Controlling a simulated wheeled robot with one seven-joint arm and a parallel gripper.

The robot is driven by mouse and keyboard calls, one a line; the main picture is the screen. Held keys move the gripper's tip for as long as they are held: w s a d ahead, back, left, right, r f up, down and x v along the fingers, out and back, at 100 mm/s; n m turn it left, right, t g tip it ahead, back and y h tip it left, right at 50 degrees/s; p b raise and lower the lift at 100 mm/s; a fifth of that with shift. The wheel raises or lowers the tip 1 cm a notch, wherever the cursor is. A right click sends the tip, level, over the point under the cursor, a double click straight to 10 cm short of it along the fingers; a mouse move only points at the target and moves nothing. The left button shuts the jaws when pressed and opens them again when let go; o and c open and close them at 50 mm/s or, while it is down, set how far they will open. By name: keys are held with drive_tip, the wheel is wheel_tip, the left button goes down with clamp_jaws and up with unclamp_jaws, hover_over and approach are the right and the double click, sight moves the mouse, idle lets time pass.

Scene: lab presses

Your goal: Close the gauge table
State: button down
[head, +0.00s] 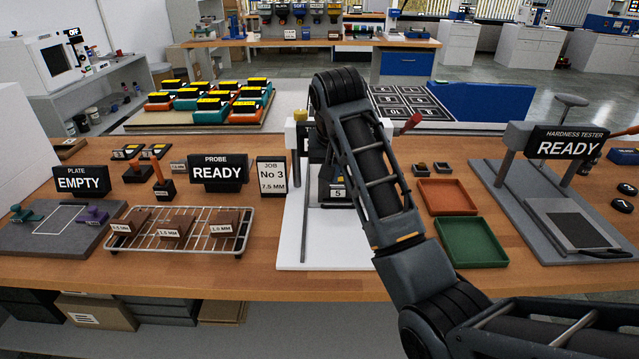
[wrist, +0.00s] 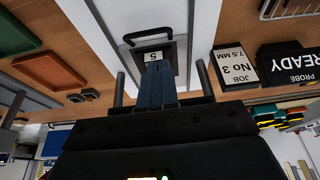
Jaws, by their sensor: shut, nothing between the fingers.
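The gauge stand (head: 296,225) is in the middle of the bench, with a white base and a dark rail. What looks like its gauge table, a dark plate (wrist: 180,62) with a black bar handle (wrist: 158,33), shows in the wrist view. A block labelled 5 (wrist: 153,56) sits on it, and the label also shows in the head view (head: 338,192). My gripper (wrist: 157,68) is shut and empty, its blue fingers overlapping the plate and the block in the picture. I cannot tell whether they touch.
The job card (head: 271,187) and PROBE sign (head: 218,172) stand left of the stand. A wire rack (head: 250,212) with brown blocks is farther left. Orange (head: 447,196) and green (head: 470,243) trays lie to the right, before the hardness tester (head: 560,225).

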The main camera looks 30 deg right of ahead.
drive_tip(key=p+x, duration=0.1)
drive_tip(key=x, duration=0.9)
drive_tip(key=shift+w, duration=0.15)
drive_tip(key=shift+a, duration=0.1)
